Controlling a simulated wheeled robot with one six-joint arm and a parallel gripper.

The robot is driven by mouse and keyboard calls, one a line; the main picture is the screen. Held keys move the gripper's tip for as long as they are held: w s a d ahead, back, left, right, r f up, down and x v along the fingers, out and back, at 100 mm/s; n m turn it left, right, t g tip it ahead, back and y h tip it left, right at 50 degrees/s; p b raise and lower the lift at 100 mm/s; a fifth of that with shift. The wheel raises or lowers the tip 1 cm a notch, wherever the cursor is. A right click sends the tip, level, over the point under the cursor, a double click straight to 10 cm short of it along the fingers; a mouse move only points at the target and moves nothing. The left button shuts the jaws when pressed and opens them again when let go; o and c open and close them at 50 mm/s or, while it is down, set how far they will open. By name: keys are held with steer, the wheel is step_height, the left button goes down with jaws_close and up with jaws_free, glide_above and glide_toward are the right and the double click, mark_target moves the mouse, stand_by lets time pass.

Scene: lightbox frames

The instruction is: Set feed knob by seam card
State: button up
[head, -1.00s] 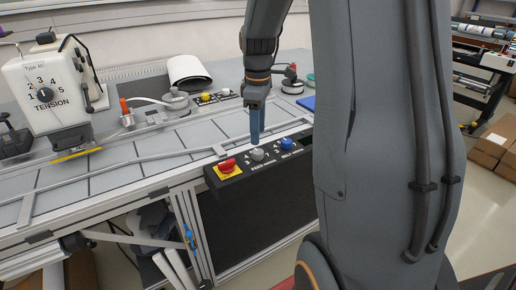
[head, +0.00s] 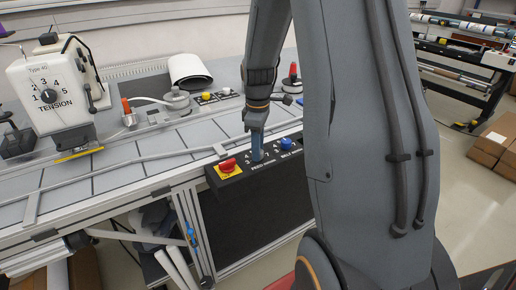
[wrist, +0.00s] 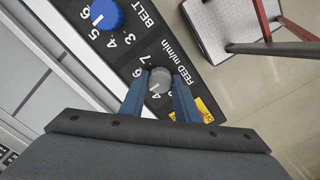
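The grey feed knob (wrist: 160,80) sits on the black control panel (head: 222,186), beside lettering that reads FEED m/min. Digits including 6 and 7 show around it in the wrist view; I cannot read its setting for certain. My gripper (wrist: 161,77) points down at the knob, one blue finger on each side of it. The fingers are very close to the knob, but I cannot tell whether they press on it. In the head view my gripper (head: 257,158) hides most of the knob. I cannot make out a seam card in either view.
A blue belt knob (head: 286,144) is right of the feed knob, and a red knob (head: 228,165) on a yellow plate is left. A white machine with a tension dial (head: 48,96) stands at the table's left. The panel projects from the table's front edge.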

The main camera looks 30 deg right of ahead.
steer(key=c, duration=0.4)
steer(key=shift+c, duration=0.2)
steer(key=m+p, duration=0.1)
steer(key=m, duration=0.2)
steer(key=shift+m, duration=0.4)
steer(key=m, duration=0.4)
steer(key=shift+m+p, duration=0.3)
steer(key=shift+p, duration=0.05)
steer(key=m, duration=0.5)
steer(key=shift+m+p, duration=0.3)
steer(key=shift+m, duration=2)
steer(key=shift+r, duration=0.1)
steer(key=shift+w, duration=0.1)
